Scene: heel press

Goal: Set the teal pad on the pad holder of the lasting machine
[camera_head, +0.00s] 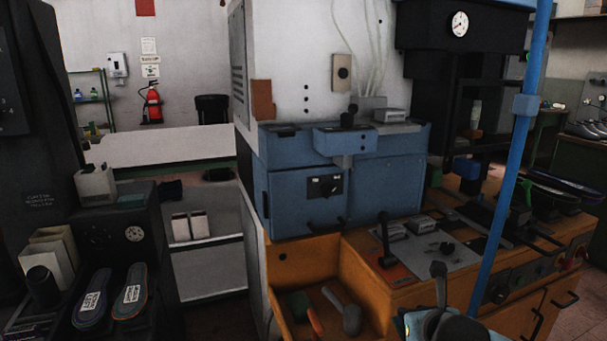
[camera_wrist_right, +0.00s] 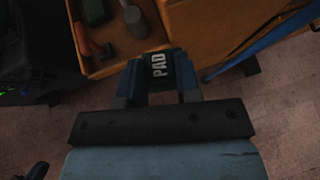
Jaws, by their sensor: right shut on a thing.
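My right gripper (camera_wrist_right: 157,85) is shut on the teal pad (camera_wrist_right: 158,66), a small dark block with white letters "PAD". The pad sits between the two fingers, above the floor and beside an orange drawer or tray. In the head view, the pad is not clearly visible. The lasting machine (camera_head: 375,265) has an orange base, a blue-grey cabinet and a black press column with a gauge (camera_head: 460,24). A small blue block (camera_head: 465,168) is under the press; I cannot tell which part is the pad holder. My left gripper is out of view.
The orange tray (camera_head: 275,318) holds a green block (camera_head: 301,304), an orange-handled tool and a grey mallet (camera_head: 345,312). A slanted blue post (camera_head: 508,180) stands before the machine. Levers (camera_head: 384,240) rise from its top. Insoles (camera_head: 131,292) lie at left.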

